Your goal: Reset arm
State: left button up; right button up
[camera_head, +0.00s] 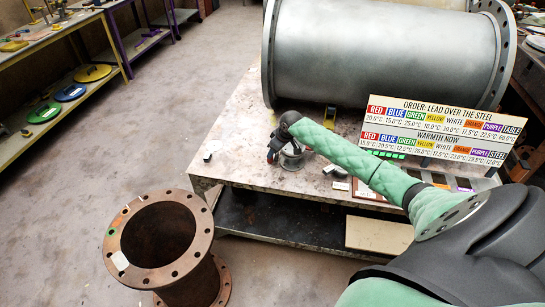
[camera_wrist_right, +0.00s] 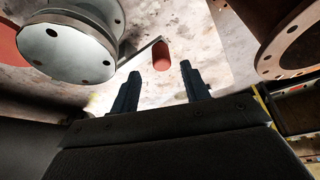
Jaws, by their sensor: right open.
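My right arm comes in from the right in a green sleeve. My right gripper (camera_head: 272,153) is over the front left part of the workbench (camera_head: 240,112), by a small flanged metal piece (camera_head: 293,159). In the right wrist view its two dark fingers (camera_wrist_right: 159,70) stand apart with nothing between them. A grey flanged piece (camera_wrist_right: 68,50) is at the upper left there, apart from the fingers. A small red-ended item (camera_wrist_right: 160,54) lies beyond the fingertips. My left gripper does not show.
A large steel pipe (camera_head: 375,50) lies at the back of the bench. An order board (camera_head: 440,130) stands at its right. A rusty flanged pipe (camera_head: 190,283) stands on the floor at the front. Shelves (camera_head: 110,60) line the left. The floor between is clear.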

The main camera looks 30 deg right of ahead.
jog(key=shift+s+r, duration=0.15)
jog(key=shift+r, duration=0.2)
dwell(0.3)
jog(key=s+a+f+n, duration=0.1)
jog(key=s+a+f, duration=0.3)
jog(key=s+a, duration=0.65)
jog(key=s+a+f, duration=0.3)
jog(key=s+a, duration=0.7)
jog(key=a, duration=0.2)
jog(key=s+a+r+m+h, duration=0.1)
jog(key=s+a+r, duration=0.25)
jog(key=s, duration=0.85)
jog(key=s+a+r+m, duration=0.25)
jog(key=s+r, duration=0.25)
jog(key=s, duration=0.6)
notch_tip(320, 180, down, 22)
jog(key=w+a+g, duration=0.1)
jog(key=a+g, duration=0.1)
jog(key=s+f, duration=0.3)
jog(key=f, duration=0.7)
jog(key=s+a+f, duration=0.1)
jog(key=s+f, duration=0.2)
jog(key=f, duration=0.8)
jog(key=shift+s+n+g, duration=0.4)
jog(key=shift+n, duration=0.05)
